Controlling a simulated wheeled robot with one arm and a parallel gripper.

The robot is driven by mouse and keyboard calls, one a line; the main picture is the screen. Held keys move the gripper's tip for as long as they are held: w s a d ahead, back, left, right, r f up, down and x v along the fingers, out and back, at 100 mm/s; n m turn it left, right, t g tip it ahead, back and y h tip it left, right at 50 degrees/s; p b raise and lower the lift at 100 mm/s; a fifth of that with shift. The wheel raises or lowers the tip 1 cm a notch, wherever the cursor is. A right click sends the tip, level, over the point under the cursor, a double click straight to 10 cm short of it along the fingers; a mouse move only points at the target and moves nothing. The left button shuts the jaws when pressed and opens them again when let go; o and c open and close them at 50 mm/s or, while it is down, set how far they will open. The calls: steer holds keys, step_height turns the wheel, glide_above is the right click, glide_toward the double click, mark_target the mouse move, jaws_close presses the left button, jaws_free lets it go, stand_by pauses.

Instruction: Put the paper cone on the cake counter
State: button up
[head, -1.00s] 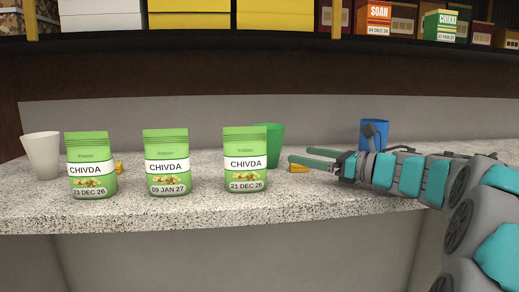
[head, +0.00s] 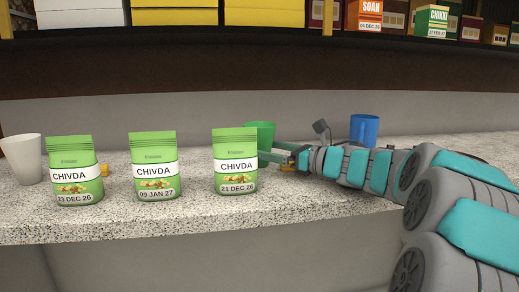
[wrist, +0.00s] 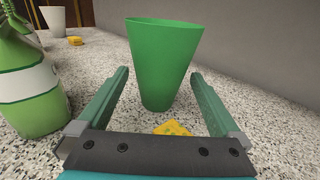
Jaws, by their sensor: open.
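A green tapered cup (head: 265,137), cone-like in shape, stands upright on the speckled counter (head: 330,205), partly hidden behind the right-hand chivda packet. It fills the middle of the wrist view (wrist: 165,60). I cannot tell whether it or the white tapered cup (head: 22,160) at the far left is the paper cone. My gripper (head: 277,156) is open and low over the counter at the green cup. In the wrist view its two fingers (wrist: 160,74) lie either side of the cup, with gaps on both sides. Nothing is gripped.
Three green chivda packets (head: 76,170) (head: 155,168) (head: 235,163) stand along the counter front. A blue mug (head: 363,130) stands behind my arm. A small yellow piece (wrist: 172,128) lies before the green cup. Boxes (head: 369,15) line the back shelf.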

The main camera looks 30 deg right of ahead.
mark_target(271, 136)
steer(key=shift+w+a, duration=0.2)
steer(key=shift+w, duration=0.15)
steer(key=c, duration=1.4)
steer(key=shift+o, duration=0.2)
steer(key=shift+r, duration=0.85)
steer(key=shift+r+b, duration=0.5)
steer(key=shift+r, duration=0.45)
steer(key=s+b, duration=0.1)
steer(key=s, duration=0.4)
steer(key=s+r+b, duration=0.1)
steer(key=s, duration=0.4)
steer(key=s+b, duration=0.1)
steer(key=s, duration=0.5)
steer(key=shift+d+r, duration=0.1)
steer(key=shift+r, duration=0.05)
